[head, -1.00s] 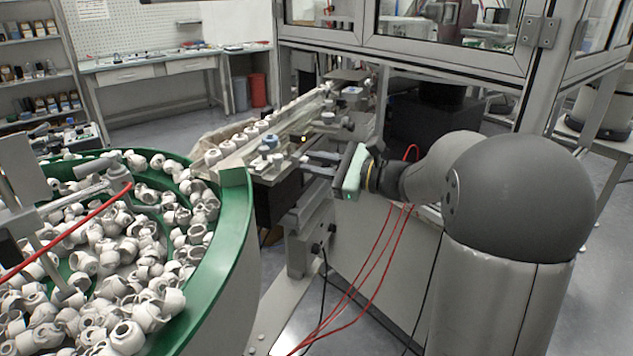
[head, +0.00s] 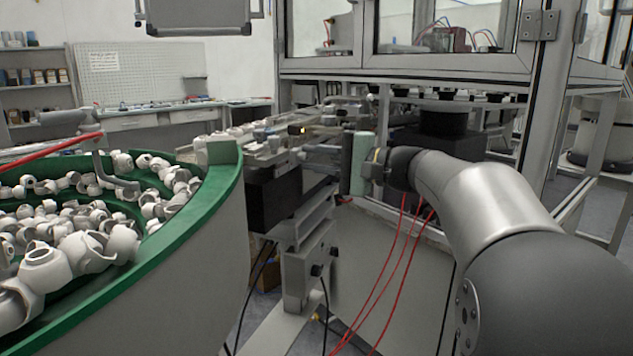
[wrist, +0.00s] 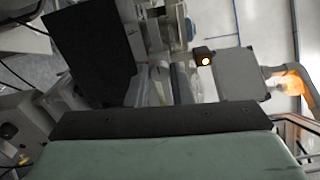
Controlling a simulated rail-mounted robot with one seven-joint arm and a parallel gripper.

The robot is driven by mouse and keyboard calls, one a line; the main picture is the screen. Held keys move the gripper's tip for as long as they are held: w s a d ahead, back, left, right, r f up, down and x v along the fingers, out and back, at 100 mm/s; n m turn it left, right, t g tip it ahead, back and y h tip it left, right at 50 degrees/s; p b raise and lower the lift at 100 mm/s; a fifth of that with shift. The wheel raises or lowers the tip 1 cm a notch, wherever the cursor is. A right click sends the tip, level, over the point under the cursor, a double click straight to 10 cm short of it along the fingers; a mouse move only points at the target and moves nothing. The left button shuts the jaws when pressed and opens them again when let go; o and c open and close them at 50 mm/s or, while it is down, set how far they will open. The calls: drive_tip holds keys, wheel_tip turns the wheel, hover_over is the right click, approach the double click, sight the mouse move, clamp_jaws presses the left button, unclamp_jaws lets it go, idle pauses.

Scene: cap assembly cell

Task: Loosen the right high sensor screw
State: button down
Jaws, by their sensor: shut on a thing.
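My gripper (head: 308,152), with a pale green body (head: 358,162), reaches left to the near side of the feed rail, just below the sensor. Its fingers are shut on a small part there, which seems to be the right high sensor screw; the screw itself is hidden. The sensor (head: 296,130) is a small black block with a lit orange-yellow lens. In the wrist view, the sensor (wrist: 203,56) glows just beyond the fingers, and my gripper's green body and dark plate fill the bottom. The fingertips are too unclear there to show the grip.
A green-rimmed bowl (head: 215,200) full of white caps stands at the left, close to the rail (head: 262,150). A black box (head: 273,198) sits under the rail. The framed glass enclosure (head: 450,65) stands behind and right of my arm. Red cables (head: 385,270) hang below my wrist.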

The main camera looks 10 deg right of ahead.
drive_tip(key=n+b, duration=0.1)
drive_tip(key=b, duration=0.1)
drive_tip(key=n+b, duration=0.2)
drive_tip(key=shift+f, duration=0.3)
drive_tip(key=shift+r+n+b, duration=0.2)
drive_tip(key=shift+n+b, duration=0.95)
drive_tip(key=shift+n, duration=0.15)
drive_tip(key=c, duration=1.3)
unclamp_jaws()
drive_tip(key=shift+r, duration=0.1)
drive_tip(key=p+v, duration=0.3)
drive_tip(key=v, duration=1.4)
drive_tip(key=shift+s+d, duration=0.2)
